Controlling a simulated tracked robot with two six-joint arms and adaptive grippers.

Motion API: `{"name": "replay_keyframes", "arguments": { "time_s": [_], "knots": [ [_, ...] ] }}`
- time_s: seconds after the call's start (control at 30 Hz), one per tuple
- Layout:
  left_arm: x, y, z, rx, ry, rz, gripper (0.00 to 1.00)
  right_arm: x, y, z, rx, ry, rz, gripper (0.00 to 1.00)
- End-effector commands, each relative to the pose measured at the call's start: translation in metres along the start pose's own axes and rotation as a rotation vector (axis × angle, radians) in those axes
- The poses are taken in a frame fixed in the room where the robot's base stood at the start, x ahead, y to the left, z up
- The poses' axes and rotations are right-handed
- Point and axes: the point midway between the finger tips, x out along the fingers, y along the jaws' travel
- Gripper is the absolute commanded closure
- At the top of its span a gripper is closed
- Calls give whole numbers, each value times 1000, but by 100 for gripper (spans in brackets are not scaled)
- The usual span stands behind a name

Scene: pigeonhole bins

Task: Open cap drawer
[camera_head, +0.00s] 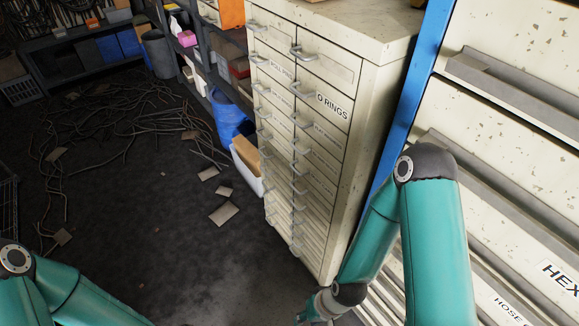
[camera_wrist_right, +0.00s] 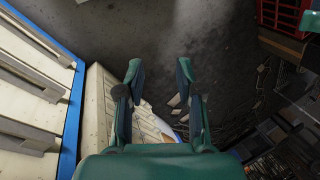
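A tall, worn cream cabinet (camera_head: 350,150) holds two columns of small drawers with metal handles. One upper drawer reads O RINGS (camera_head: 332,106). Other labels are too small to read surely, and I cannot make out a cap label. All its drawers look shut. My right gripper (camera_head: 316,308) is low at the bottom edge of the head view, in front of the cabinet's lower part. In the right wrist view my right gripper (camera_wrist_right: 161,75) is open and empty, with the cabinet (camera_wrist_right: 105,115) behind and left of its fingers. My left gripper is out of view; only the left arm shows.
Large cream drawers with grey pulls (camera_head: 500,90) stand at the right, behind a blue post (camera_head: 415,90). A blue bin (camera_head: 228,118) and a white box (camera_head: 247,165) stand left of the cabinet. Cables (camera_head: 125,125) and scraps litter the dark floor. The near floor is mostly clear.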

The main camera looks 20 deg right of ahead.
Motion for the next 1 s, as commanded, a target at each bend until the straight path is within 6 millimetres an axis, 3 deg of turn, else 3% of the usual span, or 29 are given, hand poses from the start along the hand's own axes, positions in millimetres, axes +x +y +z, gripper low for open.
{"name": "replay_keyframes", "arguments": {
  "time_s": [0.23, 0.37, 0.47, 0.6, 0.7, 0.83, 0.9, 1.0],
  "knots": [
    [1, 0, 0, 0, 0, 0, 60, 1, 0, -1, 2, 4, 0, 64],
    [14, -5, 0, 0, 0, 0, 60, 14, 2, -20, 36, 66, 6, 64],
    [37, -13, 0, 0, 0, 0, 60, 35, 1, -54, 106, 187, 8, 64],
    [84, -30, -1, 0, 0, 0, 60, 63, 0, -132, 268, 474, -22, 64],
    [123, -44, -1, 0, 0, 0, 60, 69, -4, -195, 414, 734, -95, 64],
    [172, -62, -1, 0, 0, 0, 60, 54, -15, -260, 598, 1072, -261, 64],
    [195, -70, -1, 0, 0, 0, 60, 39, -22, -282, 683, 1234, -371, 64],
    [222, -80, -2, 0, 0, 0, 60, 16, -30, -299, 778, 1423, -530, 64]
  ]
}}
